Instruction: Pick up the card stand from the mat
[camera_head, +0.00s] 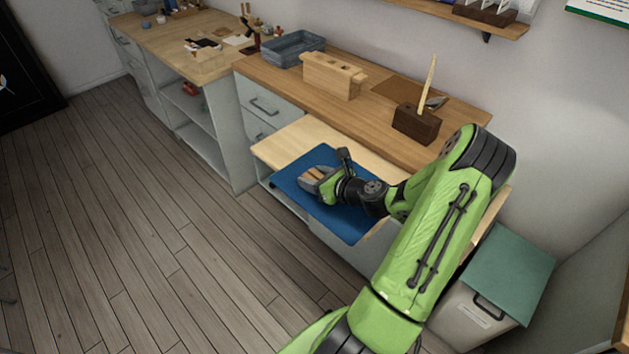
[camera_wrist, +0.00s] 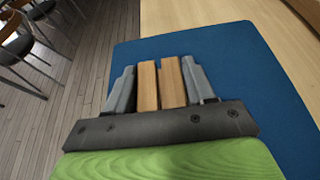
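The card stand (camera_wrist: 147,86) is a small light-brown wooden block with a dark slot along its middle. In the wrist view it lies between the two grey fingers of my gripper (camera_wrist: 160,84), with no clear gap on either side. In the head view my gripper (camera_head: 317,175) is low over the blue mat (camera_head: 350,224), with the card stand (camera_head: 316,174) between its fingers. The mat also fills much of the wrist view (camera_wrist: 245,70). I cannot tell whether the stand's underside touches the mat.
The mat lies on a pale wooden board (camera_head: 285,143) at the bench. Behind are a slotted wooden block (camera_head: 333,76), a dark brown block (camera_head: 416,124) with a pale stick upright in it, and a grey-blue tray (camera_head: 291,50). A green-lidded bin (camera_head: 508,268) stands at right.

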